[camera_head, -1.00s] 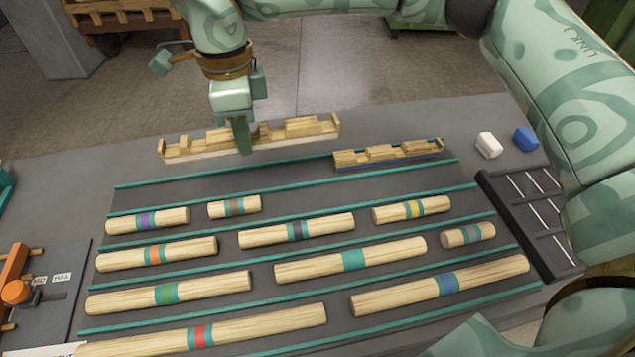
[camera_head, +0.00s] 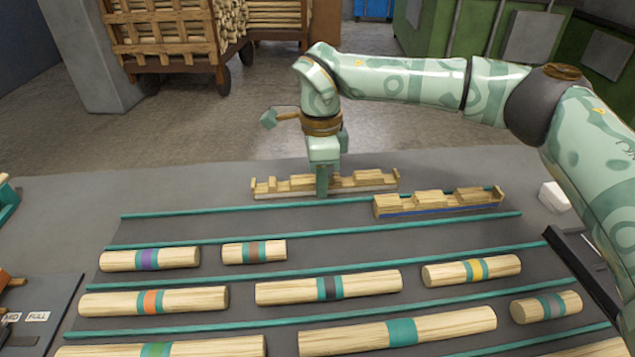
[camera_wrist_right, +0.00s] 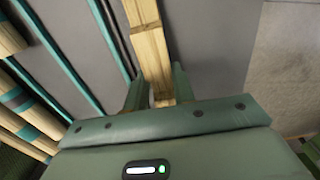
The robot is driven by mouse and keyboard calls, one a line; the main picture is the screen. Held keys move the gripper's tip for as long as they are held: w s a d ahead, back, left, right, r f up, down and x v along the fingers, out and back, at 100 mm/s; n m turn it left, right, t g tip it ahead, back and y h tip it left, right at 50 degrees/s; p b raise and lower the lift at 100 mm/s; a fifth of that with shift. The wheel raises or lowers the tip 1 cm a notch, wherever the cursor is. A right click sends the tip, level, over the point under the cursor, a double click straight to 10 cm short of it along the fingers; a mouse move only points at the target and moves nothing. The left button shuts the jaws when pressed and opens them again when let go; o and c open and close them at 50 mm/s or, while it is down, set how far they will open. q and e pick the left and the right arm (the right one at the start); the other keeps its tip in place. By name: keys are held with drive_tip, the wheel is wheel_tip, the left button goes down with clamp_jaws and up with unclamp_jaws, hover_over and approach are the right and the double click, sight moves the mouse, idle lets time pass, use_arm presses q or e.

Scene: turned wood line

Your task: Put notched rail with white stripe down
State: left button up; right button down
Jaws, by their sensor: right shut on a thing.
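The notched rail with white stripe (camera_head: 287,187) is a long pale wooden piece with raised blocks and a pale lower edge, near the table's far edge in the head view. My right gripper (camera_head: 322,188) is shut on it near its middle, reaching down from above. In the right wrist view the rail (camera_wrist_right: 148,45) runs away between the fingers of the right gripper (camera_wrist_right: 158,88). The rail looks level and very low over the table; I cannot tell whether it touches. My left gripper is not in view.
A similar notched rail with a blue stripe (camera_head: 440,204) lies just nearer and to the right. Several banded wooden rods, such as the yellow-banded one (camera_head: 471,270), lie between teal strips (camera_head: 300,233) on the grey table (camera_head: 70,205). A white block (camera_head: 554,197) is at right.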

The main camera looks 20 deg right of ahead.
drive_tip(key=shift+s+r, duration=0.1)
drive_tip(key=shift+r, duration=0.05)
drive_tip(key=c, duration=1.5)
unclamp_jaws()
drive_tip(key=shift+o, duration=0.2)
